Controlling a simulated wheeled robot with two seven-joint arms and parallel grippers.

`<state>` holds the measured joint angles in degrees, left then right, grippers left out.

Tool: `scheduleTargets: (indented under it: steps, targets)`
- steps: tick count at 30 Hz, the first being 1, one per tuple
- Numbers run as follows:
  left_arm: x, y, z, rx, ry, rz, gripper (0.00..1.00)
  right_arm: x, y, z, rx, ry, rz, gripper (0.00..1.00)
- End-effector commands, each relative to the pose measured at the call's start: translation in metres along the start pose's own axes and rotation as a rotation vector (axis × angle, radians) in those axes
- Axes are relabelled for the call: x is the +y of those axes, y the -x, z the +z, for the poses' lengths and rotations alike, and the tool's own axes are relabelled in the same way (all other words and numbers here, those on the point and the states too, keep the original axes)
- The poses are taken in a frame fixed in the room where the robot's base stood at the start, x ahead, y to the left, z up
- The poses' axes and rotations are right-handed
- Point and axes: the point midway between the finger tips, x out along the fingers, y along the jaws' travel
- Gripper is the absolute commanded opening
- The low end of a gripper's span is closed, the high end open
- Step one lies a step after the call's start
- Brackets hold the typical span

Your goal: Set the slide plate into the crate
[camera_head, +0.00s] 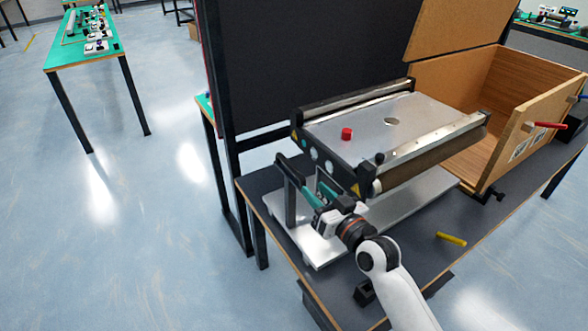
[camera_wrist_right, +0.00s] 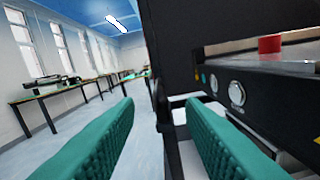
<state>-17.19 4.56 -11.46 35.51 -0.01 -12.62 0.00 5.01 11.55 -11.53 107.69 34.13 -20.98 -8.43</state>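A wooden crate (camera_head: 480,130) stands open at the right end of the table. A mini conveyor (camera_head: 375,135) with a silver top and black side frame stands left of it. I cannot tell for sure which piece is the slide plate; a flat silver plate (camera_head: 410,200) lies under the conveyor. My right gripper (camera_head: 317,193) is at the conveyor's near left end, beside a black upright (camera_head: 290,200). In the right wrist view, its teal fingers (camera_wrist_right: 160,112) are apart with nothing clearly held between them. My left gripper is not in view.
A red button (camera_head: 346,134) sits on the conveyor top. A yellow stick (camera_head: 451,239) lies on the dark table (camera_head: 470,215), in front of the plate. A tall black panel (camera_head: 300,60) stands behind. A green table (camera_head: 85,50) is far off left.

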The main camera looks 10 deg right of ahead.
Motion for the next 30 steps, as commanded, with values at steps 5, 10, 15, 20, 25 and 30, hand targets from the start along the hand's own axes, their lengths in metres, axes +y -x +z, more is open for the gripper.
scheduleTargets:
  steps: [5, 10, 15, 20, 25, 30]
  targets:
    - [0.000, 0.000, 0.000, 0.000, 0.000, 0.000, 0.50, 0.001, -0.037, 0.001, 0.000, -0.001, 0.001, 0.36]
    - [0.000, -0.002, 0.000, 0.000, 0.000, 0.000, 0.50, 0.001, -0.070, 0.000, 0.002, -0.001, 0.002, 0.36]
    - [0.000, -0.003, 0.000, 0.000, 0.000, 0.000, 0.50, 0.001, -0.092, -0.001, 0.003, 0.001, 0.001, 0.36]
    - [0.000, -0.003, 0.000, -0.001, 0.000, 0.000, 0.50, 0.001, -0.102, -0.001, 0.003, 0.000, 0.001, 0.36]
    - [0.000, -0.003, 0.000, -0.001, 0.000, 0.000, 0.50, 0.001, -0.103, -0.001, 0.004, 0.001, 0.001, 0.36]
    - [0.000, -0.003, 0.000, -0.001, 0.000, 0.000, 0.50, 0.001, -0.103, -0.001, 0.004, 0.001, 0.001, 0.28]
